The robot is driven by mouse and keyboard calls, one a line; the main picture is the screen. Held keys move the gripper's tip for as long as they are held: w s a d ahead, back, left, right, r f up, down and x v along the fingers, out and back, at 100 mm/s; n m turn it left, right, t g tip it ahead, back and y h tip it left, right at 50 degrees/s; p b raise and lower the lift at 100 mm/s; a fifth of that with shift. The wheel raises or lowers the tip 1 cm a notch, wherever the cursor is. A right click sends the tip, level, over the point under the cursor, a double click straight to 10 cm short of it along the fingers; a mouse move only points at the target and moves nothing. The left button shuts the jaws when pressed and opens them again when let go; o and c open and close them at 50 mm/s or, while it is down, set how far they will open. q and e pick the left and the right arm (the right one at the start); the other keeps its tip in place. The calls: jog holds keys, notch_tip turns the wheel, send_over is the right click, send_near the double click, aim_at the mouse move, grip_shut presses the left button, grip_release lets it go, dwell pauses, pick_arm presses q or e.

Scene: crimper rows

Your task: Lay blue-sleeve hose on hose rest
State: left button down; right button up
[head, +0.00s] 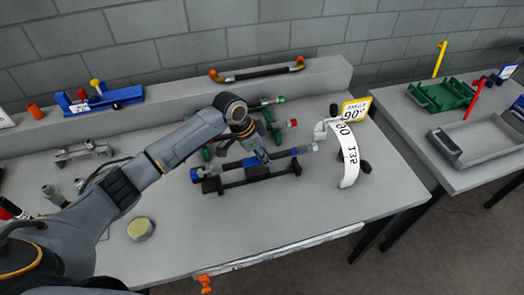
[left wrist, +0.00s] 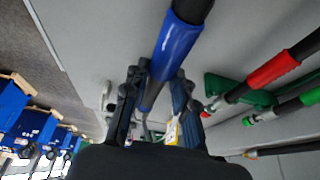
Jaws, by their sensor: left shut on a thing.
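The blue-sleeve hose (head: 286,154) is a dark hose with blue sleeves and metal end fittings. In the head view it runs lengthwise over a black hose rest (head: 236,184); I cannot tell whether it touches the rest's supports. My left gripper (head: 261,157) comes down from above and is shut on the hose near its middle. In the left wrist view the hose's blue sleeve (left wrist: 178,46) runs between the two fingers of the left gripper (left wrist: 158,95). The far part of the hose is partly hidden by the fingers. My right gripper is not in view.
Red and green fitted hoses (head: 276,126) lie behind the rest. A white curved angle gauge (head: 349,160) stands at the right. A blue tool (head: 105,99) and an orange-ended hose (head: 257,73) sit on the back ledge. The table front is mostly clear.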

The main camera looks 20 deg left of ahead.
pick_arm(q)
jog(key=shift+w+a+r, duration=0.25)
jog(key=shift+d, duration=0.1)
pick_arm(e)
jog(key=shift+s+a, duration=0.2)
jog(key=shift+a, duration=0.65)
